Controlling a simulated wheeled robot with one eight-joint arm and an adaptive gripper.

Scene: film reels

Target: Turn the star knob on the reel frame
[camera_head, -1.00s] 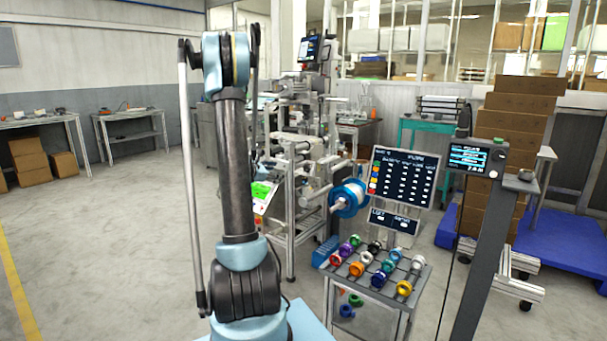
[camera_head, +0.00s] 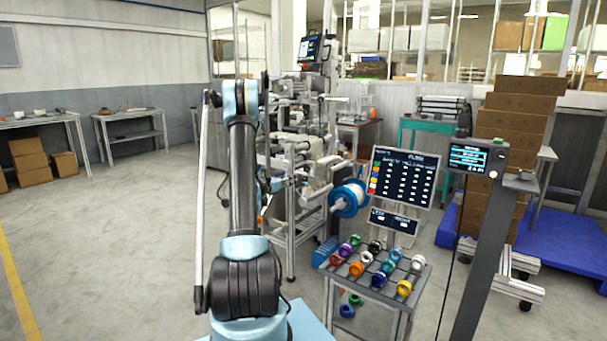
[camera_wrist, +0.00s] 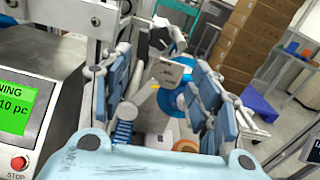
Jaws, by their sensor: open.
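The metal reel frame (camera_head: 291,225) stands just right of my arm in the head view. A blue-rimmed reel (camera_head: 348,198) is mounted on its right side; part of a blue reel (camera_wrist: 172,100) also shows beyond my fingers in the wrist view. My gripper (camera_wrist: 162,78) is open, with one blue-padded finger on each side. A pale grey block-like part (camera_wrist: 168,70) and a dark and white fitting (camera_wrist: 166,38) show between and beyond the fingertips. In the head view my gripper is mostly hidden by my arm.
A machine with a green display (camera_wrist: 14,104) and red stop button (camera_wrist: 18,163) is close at left in the wrist view. A rack of coloured spools (camera_head: 340,284) and a display board (camera_head: 402,177) stand right of the frame. Floor at left is clear.

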